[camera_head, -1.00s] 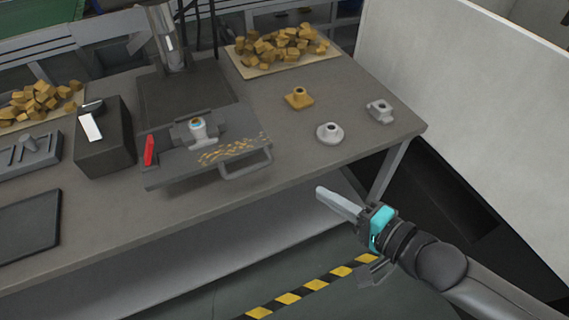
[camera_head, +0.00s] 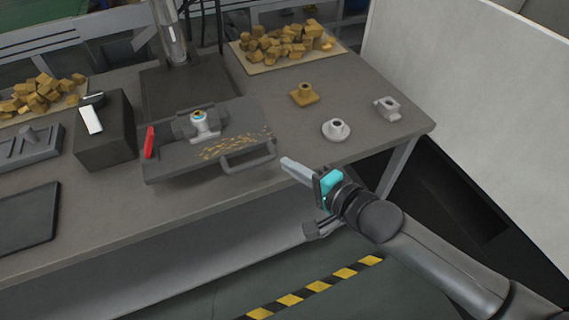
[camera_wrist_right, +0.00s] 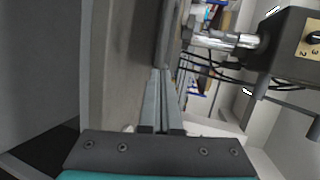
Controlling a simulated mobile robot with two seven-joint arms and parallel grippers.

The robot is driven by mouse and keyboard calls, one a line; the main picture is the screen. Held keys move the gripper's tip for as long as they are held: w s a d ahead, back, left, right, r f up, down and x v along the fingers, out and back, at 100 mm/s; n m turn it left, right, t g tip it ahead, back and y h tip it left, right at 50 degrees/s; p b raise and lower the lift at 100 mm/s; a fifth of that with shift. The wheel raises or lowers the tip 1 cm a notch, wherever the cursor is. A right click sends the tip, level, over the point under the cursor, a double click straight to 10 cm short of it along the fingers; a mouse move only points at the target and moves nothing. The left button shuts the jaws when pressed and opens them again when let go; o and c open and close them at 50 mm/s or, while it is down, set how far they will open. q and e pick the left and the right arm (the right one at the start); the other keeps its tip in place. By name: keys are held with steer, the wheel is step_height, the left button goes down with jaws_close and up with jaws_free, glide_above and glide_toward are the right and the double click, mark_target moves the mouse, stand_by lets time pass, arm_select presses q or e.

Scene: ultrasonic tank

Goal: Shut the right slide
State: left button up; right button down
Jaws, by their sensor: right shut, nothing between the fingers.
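The right slide (camera_head: 180,168) is a dark grey plate with a loop handle (camera_head: 248,160) on its front edge. It sticks out toward the table's front from the dark machine base (camera_head: 185,92). A clamp holding a white fitting (camera_head: 203,124) and scattered brass chips sit on it, with a red lever (camera_head: 149,143) at its left. My right gripper (camera_head: 286,162) is shut and empty, its tips just right of the handle, with a small gap apparent. In the right wrist view the shut fingers (camera_wrist_right: 162,75) point toward a dark plate edge. My left gripper is out of view.
A brass part (camera_head: 304,95), a white round part (camera_head: 336,131) and a grey block (camera_head: 387,109) stand on the table to the right. A black box (camera_head: 104,135) stands left of the slide. Trays of brass pieces lie behind. A pale panel (camera_head: 470,90) is at right.

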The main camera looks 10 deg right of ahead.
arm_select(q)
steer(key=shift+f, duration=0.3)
arm_select(e)
steer(key=shift+x, duration=1.25)
